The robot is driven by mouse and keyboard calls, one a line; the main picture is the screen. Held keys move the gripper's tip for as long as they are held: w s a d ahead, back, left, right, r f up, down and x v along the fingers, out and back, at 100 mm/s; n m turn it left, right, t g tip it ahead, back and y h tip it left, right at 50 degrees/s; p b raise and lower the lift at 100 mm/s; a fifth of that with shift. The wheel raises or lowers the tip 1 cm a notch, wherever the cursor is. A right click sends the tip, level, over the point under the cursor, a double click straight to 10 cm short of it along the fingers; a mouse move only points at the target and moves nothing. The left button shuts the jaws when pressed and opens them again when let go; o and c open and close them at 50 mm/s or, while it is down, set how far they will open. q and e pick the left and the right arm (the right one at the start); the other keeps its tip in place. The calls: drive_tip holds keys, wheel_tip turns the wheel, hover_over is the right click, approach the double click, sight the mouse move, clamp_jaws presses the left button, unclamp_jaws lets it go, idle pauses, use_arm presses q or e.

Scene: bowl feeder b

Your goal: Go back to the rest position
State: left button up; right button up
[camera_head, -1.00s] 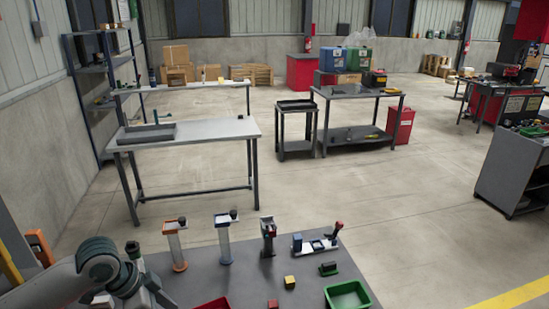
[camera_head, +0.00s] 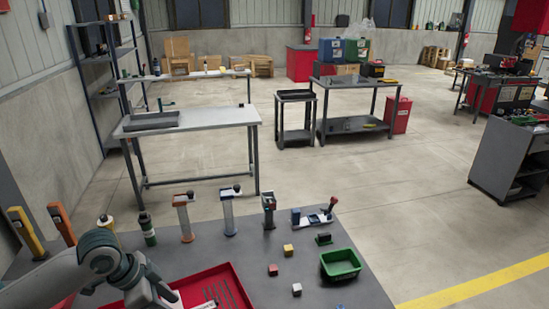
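My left arm comes in from the lower left, and my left gripper (camera_head: 168,296) is low over the red tray (camera_head: 227,270) at the near edge of the grey table (camera_head: 345,262). Its fingers are small and partly cut off by the frame, so I cannot tell whether they are open or shut, or hold anything. My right gripper is not in view.
Small cubes (camera_head: 288,250) and a green bin (camera_head: 341,264) lie nearer. Yellow (camera_head: 27,235) and orange (camera_head: 62,225) posts stand left.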

use_arm(q)
drive_tip(key=s+d+f+n+t, duration=0.2)
drive_tip(key=s+d+f+n, duration=0.1)
drive_tip(key=s+d+f, duration=0.65)
drive_tip(key=s+a+f+n+y, duration=0.2)
drive_tip(key=s+a+f+n, duration=0.15)
drive_tip(key=s, duration=0.55)
drive_tip(key=s+a+f+n+y, duration=0.2)
drive_tip(key=s+a+f+n, duration=0.15)
drive_tip(key=s, duration=0.45)
wheel_tip(320, 180, down, 31)
drive_tip(key=g+b, duration=0.2)
drive_tip(key=b, duration=0.4)
drive_tip(key=s+a+f+b, duration=0.2)
drive_tip(key=s+f+b, duration=0.1)
drive_tip(key=s+f, duration=0.6)
drive_tip(key=s+a+f+g+b, duration=0.1)
drive_tip(key=s+a+f+b, duration=0.1)
drive_tip(key=s+f, duration=0.8)
wheel_tip(320, 180, down, 7)
drive_tip(key=shift+s+r+b, duration=0.1)
drive_tip(key=shift+s+b, duration=0.05)
drive_tip(key=shift+b, duration=0.25)
